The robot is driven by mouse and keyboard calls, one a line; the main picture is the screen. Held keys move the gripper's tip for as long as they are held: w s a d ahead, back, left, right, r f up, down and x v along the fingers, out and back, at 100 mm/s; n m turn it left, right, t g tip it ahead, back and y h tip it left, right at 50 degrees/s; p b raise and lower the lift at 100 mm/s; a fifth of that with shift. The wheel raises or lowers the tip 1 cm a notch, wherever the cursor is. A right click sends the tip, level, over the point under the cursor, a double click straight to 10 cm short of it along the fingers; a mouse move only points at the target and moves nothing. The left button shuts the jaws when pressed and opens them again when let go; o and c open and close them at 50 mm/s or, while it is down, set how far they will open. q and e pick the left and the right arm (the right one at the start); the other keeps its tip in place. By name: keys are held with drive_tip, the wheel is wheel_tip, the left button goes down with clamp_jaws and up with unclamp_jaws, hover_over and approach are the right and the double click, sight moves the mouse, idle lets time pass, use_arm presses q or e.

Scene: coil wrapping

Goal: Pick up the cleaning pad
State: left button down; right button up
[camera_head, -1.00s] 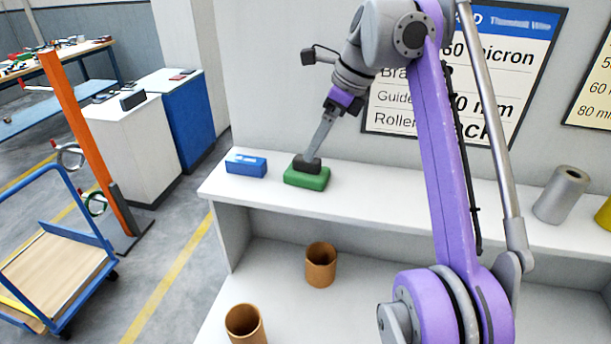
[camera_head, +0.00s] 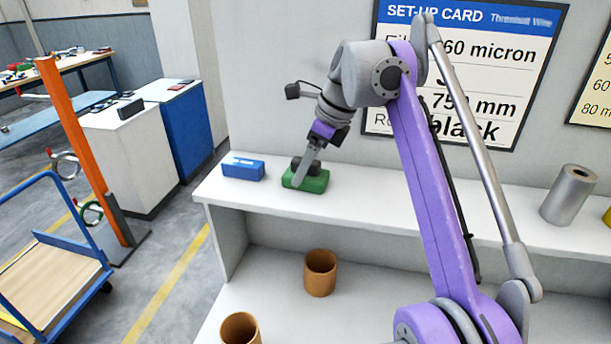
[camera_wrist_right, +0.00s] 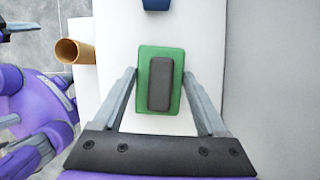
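The cleaning pad is a green block with a dark grey handle on top. In the head view the cleaning pad (camera_head: 318,184) lies on the white upper shelf, partly hidden by my right gripper (camera_head: 298,184). In the right wrist view the pad (camera_wrist_right: 144,98) and its dark handle (camera_wrist_right: 160,84) lie between the two fingers of my right gripper (camera_wrist_right: 160,72).
A blue block (camera_head: 243,168) lies left of the pad on the white shelf (camera_head: 400,212). A silver roll (camera_head: 568,194) stands to the right. Brown cardboard tubes (camera_head: 320,273) stand on the lower level. The wall with the set-up card (camera_head: 465,75) is behind the shelf.

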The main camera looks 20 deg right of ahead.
drive_tip(key=c, duration=0.7)
